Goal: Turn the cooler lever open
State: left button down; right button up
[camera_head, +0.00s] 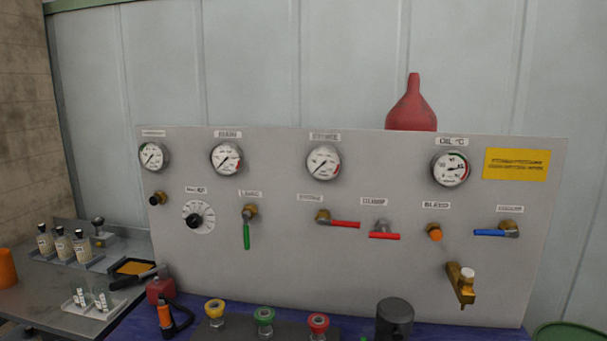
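A blue-handled lever (489,232) sits on a brass valve at the right of the grey panel (350,260). Its handle points left and lies about level. The small label (509,209) above it is too blurred to read surely but may say cooler. Other levers are a green one (246,236) hanging straight down and two red ones, the left red lever (345,224) and the right red lever (384,236), both pointing sideways. Neither of my grippers is in view.
An orange bleed knob (435,233) and a brass tap (461,285) are left of the blue lever. Several gauges line the panel's top, with a red funnel (411,108) above. A dark cylinder (395,316) and coloured rings stand in front. Vials (62,244) are left.

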aim_at(513, 233)
jog(key=z, duration=1)
